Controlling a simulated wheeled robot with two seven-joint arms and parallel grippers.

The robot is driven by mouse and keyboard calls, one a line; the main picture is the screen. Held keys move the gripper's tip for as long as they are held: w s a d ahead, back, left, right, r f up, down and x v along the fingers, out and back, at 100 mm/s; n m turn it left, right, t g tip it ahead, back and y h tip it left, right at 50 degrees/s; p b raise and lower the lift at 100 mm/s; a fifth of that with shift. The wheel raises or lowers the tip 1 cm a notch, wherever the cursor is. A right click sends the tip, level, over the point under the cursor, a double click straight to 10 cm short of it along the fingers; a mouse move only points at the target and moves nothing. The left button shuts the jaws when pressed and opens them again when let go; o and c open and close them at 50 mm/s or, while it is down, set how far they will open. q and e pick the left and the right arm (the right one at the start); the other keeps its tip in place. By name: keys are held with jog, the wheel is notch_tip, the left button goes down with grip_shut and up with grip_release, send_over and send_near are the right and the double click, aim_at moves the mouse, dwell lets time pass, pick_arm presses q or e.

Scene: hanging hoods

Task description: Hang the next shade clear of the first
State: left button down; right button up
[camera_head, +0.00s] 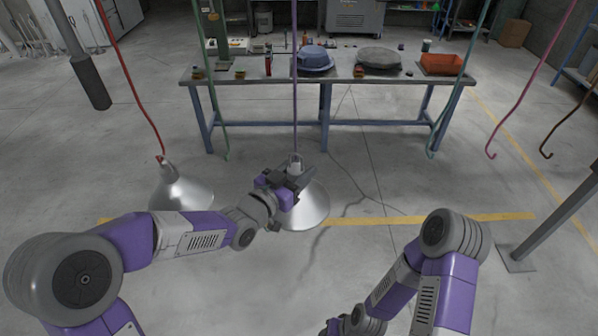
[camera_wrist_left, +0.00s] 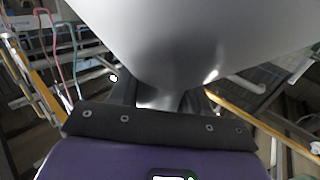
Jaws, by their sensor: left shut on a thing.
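A silver cone-shaped shade (camera_head: 181,190) hangs from the red hook (camera_head: 160,157) at the left. My left gripper (camera_head: 298,178) is shut on a second silver shade (camera_head: 304,210) near its narrow top, with the wide mouth facing down. This shade fills the upper part of the left wrist view (camera_wrist_left: 190,35). The purple hook line (camera_head: 294,90) comes down to the top of the held shade; I cannot tell whether its hook is through the shade's top. The two shades are apart. My right arm is at the lower right; its gripper's fingers are out of frame.
An empty green hook (camera_head: 226,155) hangs between the two shades. Empty teal (camera_head: 430,153), pink (camera_head: 490,154) and brown (camera_head: 546,154) hooks hang to the right. A workbench (camera_head: 400,84) with several items stands behind. A grey post (camera_head: 560,215) stands at the right.

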pick_arm(q)
jog(key=shift+w, duration=0.1)
jog(key=shift+w+b, duration=0.4)
jog(key=shift+w, duration=1)
jog(key=shift+f+b, duration=1.3)
jog(key=shift+b, duration=0.4)
jog(key=shift+c, duration=2.2)
grip_release()
jog(key=shift+s, duration=0.1)
jog(key=b+v, duration=0.1)
jog(key=v, duration=0.6)
jog(key=shift+s+a, duration=0.15)
jog(key=shift+a, duration=0.05)
